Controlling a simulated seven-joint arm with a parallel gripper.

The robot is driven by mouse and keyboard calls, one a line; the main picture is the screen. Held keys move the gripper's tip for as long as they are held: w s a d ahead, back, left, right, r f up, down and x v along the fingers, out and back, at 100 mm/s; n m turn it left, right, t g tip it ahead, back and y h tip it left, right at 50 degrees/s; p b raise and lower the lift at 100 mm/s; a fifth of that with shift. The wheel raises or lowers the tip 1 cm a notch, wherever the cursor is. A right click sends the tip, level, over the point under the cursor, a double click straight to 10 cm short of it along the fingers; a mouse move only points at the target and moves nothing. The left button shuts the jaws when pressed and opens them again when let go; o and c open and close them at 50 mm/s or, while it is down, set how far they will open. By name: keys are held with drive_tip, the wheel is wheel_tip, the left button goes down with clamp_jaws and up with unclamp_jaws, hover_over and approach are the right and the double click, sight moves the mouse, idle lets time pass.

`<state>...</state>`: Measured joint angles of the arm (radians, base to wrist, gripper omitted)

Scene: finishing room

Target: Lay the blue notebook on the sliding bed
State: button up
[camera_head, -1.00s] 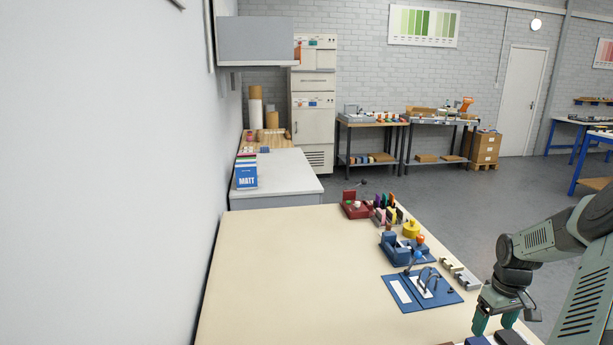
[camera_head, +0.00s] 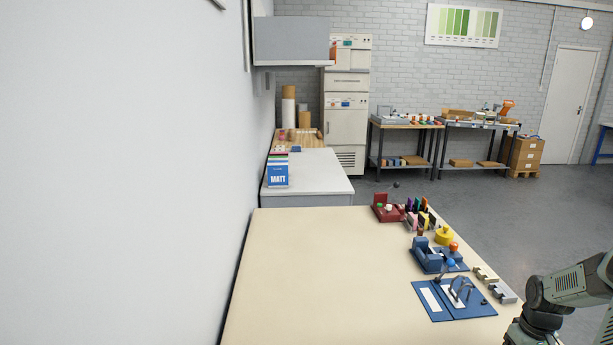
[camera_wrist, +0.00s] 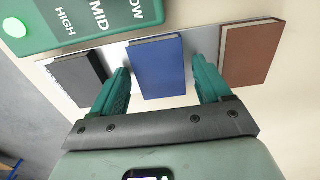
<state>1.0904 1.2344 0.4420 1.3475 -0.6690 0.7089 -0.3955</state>
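The blue notebook (camera_wrist: 157,68) lies flat in the wrist view, between a black notebook (camera_wrist: 76,80) and a brown notebook (camera_wrist: 250,54). A pale grey plate (camera_wrist: 203,38) shows under and behind them. My gripper (camera_wrist: 161,76) is open, with one green finger on each side of the blue notebook and visible gaps between. Nothing is held. Whether the fingertips are level with the notebook or above it is hard to tell. In the head view the fingers and notebooks are below the frame. I cannot make out the sliding bed for certain in either view.
A green unit (camera_wrist: 95,22) marked HIGH and MID stands beside the notebooks. In the head view, the cream table (camera_head: 310,265) is clear at left and centre. A blue board with metal rings (camera_head: 453,298), a blue fixture (camera_head: 437,257) and small coloured items line its right side.

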drive_tip(key=c, duration=0.8)
drive_tip(key=shift+r, duration=3.75)
